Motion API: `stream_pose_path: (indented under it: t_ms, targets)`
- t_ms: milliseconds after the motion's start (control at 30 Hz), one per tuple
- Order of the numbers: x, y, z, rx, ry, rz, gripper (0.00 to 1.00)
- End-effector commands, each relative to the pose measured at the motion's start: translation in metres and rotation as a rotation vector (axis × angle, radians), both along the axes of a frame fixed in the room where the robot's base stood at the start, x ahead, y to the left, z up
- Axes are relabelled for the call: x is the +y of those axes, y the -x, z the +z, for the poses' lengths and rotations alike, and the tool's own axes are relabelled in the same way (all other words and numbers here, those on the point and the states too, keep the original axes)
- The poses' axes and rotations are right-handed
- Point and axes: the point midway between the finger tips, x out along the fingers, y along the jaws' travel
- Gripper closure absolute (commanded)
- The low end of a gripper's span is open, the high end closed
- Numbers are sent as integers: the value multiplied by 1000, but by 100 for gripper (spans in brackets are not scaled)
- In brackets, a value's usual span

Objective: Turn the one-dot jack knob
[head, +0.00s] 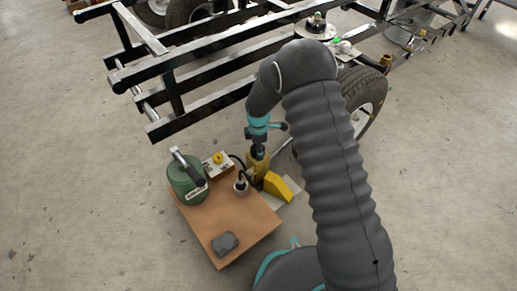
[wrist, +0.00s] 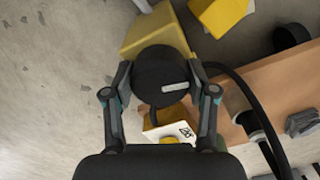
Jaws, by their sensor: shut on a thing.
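A round black knob (wrist: 158,88) with a white bar mark sits on top of a yellow jack (wrist: 160,35), in the middle of the wrist view. My gripper (wrist: 160,72) is shut on this knob, with one finger on each side of its rim. In the head view my gripper (head: 259,148) reaches down onto the yellow jack (head: 257,168), beside the far right of the wooden board; the knob is hidden there. I cannot make out any dots on it.
A brown wooden board (head: 228,220) carries a green canister (head: 184,181), a white box with a yellow button (head: 217,158) and a grey block (head: 225,243). A yellow wedge (head: 278,186) lies beside the board. A black metal frame (head: 205,68) and tyre stand behind. Floor at left is clear.

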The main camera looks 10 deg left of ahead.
Motion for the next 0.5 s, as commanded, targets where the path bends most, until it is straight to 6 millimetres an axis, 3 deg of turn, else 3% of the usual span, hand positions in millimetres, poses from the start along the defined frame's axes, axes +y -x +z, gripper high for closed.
stream_pose_path:
  t_ms: [133,167,233,500]
  targets:
    - [1,3,-1,5,1,0,78]
    - [1,3,-1,5,1,0,38]
    - [1,2,-1,5,1,0,20]
    - [-2,0,0,2,1,-5,18]
